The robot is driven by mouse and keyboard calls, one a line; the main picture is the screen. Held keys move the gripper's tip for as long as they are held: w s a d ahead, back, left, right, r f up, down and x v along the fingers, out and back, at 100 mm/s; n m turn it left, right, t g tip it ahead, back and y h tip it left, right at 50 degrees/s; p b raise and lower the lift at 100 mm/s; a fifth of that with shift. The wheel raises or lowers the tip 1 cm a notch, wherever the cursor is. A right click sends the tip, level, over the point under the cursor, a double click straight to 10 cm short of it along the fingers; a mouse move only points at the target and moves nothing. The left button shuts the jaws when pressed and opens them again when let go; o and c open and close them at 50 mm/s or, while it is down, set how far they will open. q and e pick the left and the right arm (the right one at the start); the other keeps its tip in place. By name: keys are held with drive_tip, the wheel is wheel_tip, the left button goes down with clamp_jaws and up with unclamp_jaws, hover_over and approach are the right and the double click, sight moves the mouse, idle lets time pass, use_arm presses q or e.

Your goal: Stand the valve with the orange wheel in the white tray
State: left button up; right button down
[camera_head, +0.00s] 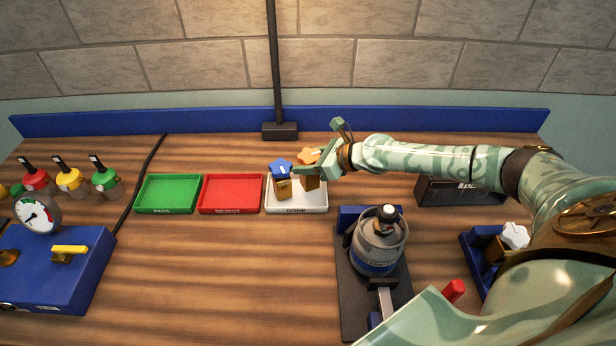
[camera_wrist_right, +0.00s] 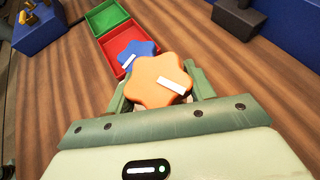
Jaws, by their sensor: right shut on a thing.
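The valve with the orange wheel (camera_head: 308,157) is upright between the fingers of my right gripper (camera_head: 324,168), at the right part of the white tray. In the right wrist view the orange wheel (camera_wrist_right: 160,82) sits between the two green fingers of my right gripper (camera_wrist_right: 162,92). I cannot tell whether the valve's base touches the tray floor. The white tray (camera_head: 296,208) is labelled DONE. A valve with a blue wheel (camera_head: 281,168) stands in its left part, close beside the orange one. My left gripper is not seen.
A red tray (camera_head: 230,210) and a green tray (camera_head: 167,208) lie left of the white tray. A grey gas canister (camera_head: 378,240) stands on a dark stand in front. A valve with a white wheel (camera_head: 515,235) sits at the right. A blue gauge box (camera_head: 50,270) is at the left.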

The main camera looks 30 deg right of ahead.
drive_tip(key=shift+w+d+f+b, duration=0.1)
drive_tip(key=shift+f+b, duration=0.6)
drive_tip(key=shift+f, duration=1)
drive_tip(key=shift+f, duration=0.15)
drive_tip(key=c, duration=0.6)
unclamp_jaws()
drive_tip(key=shift+f, duration=0.1)
drive_tip(key=shift+o, duration=0.2)
drive_tip(key=shift+r, duration=0.3)
drive_tip(key=v, duration=1.2)
